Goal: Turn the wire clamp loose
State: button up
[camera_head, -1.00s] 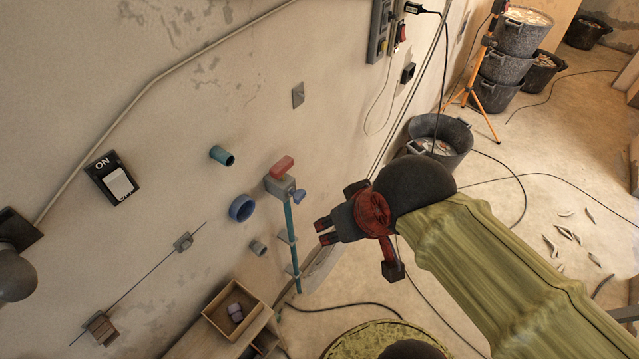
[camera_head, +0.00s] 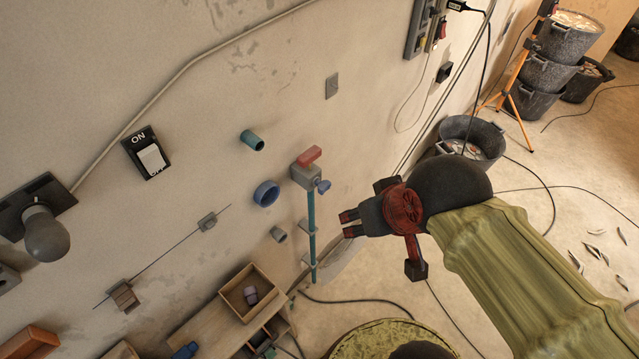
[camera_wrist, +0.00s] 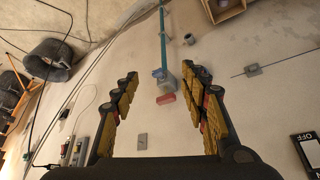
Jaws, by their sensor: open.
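A thin straight wire runs slantwise along the wall, with a small grey clamp (camera_head: 207,221) on it. A brown block (camera_head: 123,296) sits at the wire's lower left end. I cannot tell for certain which is the wire clamp. In the wrist view the grey clamp (camera_wrist: 253,69) shows at the right, outside the fingers. My gripper (camera_head: 348,223) is open and empty, well to the right of the clamp and away from the wall. Both spread fingers of my gripper (camera_wrist: 160,80) show in the wrist view, with nothing held between them.
A red-handled valve (camera_head: 308,168) on a teal pipe stands on the wall between my gripper and the clamp. Nearby are a blue pipe ring (camera_head: 266,194), an ON switch (camera_head: 147,153), a grey round-ended fixture (camera_head: 45,234) and a wooden box (camera_head: 249,292). Buckets (camera_head: 472,143) stand at the right.

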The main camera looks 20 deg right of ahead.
aim_at(323, 186)
jog(key=k+j+z, duration=0.15)
jog(key=z, duration=0.2)
jog(key=k+z, duration=0.2)
jog(key=z, duration=0.2)
jog(key=k+j, duration=0.05)
